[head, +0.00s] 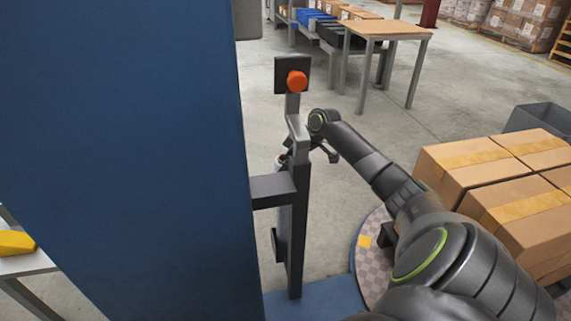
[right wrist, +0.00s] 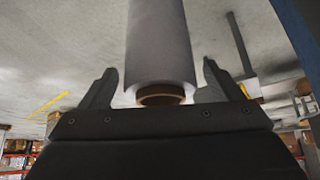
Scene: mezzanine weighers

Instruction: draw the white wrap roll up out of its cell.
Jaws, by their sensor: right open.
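The white wrap roll (right wrist: 160,45) fills the top middle of the right wrist view, with its brown core end (right wrist: 160,94) toward my palm. My right gripper (right wrist: 159,68) is open, with one finger on each side of the roll. Narrow gaps show between the fingers and the roll, and no grip shows. In the head view my right gripper (head: 314,149) is at the dark upright post, partly hidden by it and small. I cannot make out the roll or its cell clearly there. My left gripper is not in view.
A dark post (head: 292,230) with a red button (head: 297,81) stands beside my right gripper. A large blue panel (head: 120,150) blocks the left. Open floor lies behind the post.

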